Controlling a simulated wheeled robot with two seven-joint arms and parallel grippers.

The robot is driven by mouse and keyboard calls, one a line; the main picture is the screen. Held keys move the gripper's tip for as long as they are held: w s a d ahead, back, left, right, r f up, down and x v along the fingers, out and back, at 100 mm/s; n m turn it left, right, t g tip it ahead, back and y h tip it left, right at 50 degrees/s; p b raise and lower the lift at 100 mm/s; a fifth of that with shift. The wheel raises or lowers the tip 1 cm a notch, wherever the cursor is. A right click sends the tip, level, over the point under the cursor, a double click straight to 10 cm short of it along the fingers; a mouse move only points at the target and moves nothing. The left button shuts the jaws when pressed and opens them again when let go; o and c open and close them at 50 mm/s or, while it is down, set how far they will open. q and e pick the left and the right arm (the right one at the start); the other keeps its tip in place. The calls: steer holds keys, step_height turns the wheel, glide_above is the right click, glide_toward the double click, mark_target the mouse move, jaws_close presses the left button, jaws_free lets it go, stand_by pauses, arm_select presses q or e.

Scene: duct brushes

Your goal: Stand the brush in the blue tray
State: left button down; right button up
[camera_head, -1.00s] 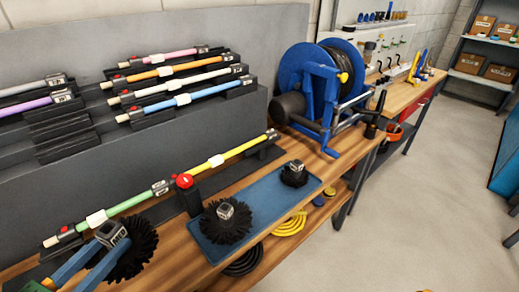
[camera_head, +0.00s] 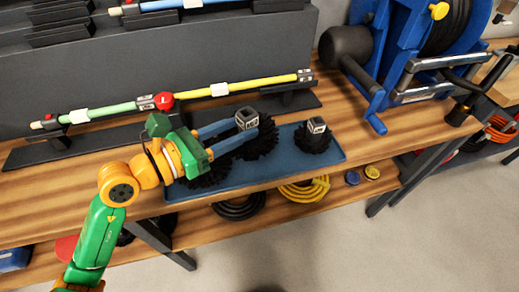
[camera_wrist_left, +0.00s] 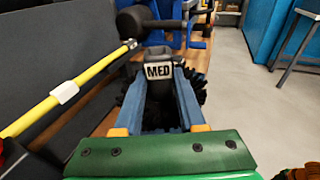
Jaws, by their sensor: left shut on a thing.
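My left gripper (camera_head: 240,124) is shut on the grey block hub of a black round brush (camera_head: 264,140), with its blue fingers on either side. In the left wrist view the hub (camera_wrist_left: 159,72) reads "MED" and black bristles spread out below it. The held brush is over the middle of the blue tray (camera_head: 284,162), roughly upright; I cannot tell whether it touches the tray. A smaller brush (camera_head: 313,138) stands at the tray's right end. Another brush (camera_head: 205,176) is at the left end, mostly hidden by my gripper.
A green and yellow rod (camera_head: 235,88) lies on holders behind the tray, with a red knob (camera_head: 164,101) near its middle. A blue hose reel (camera_head: 400,60) stands at the right. Coiled hoses (camera_head: 304,189) lie on the lower shelf. The wooden bench top (camera_head: 350,115) is bare right of the tray.

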mark_target(258, 144)
arm_select(q)
steer(key=w+d+f, duration=0.1)
steer(key=f, duration=0.1)
steer(key=w+d+f+b, duration=0.1)
steer(key=w+d+f, duration=0.1)
steer(key=w+f, duration=0.1)
steer(key=shift+d+f+b, duration=0.25)
steer(key=shift+f+b, duration=0.1)
steer(key=shift+b, duration=0.05)
step_height(258, 144, down, 3)
steer(key=shift+w+d+f+b, duration=0.1)
steer(key=shift+w+b, duration=0.05)
steer(key=shift+b, duration=0.25)
steer(key=shift+f, duration=0.15)
steer(key=c, duration=0.8)
jaws_free()
steer(key=shift+o, duration=0.2)
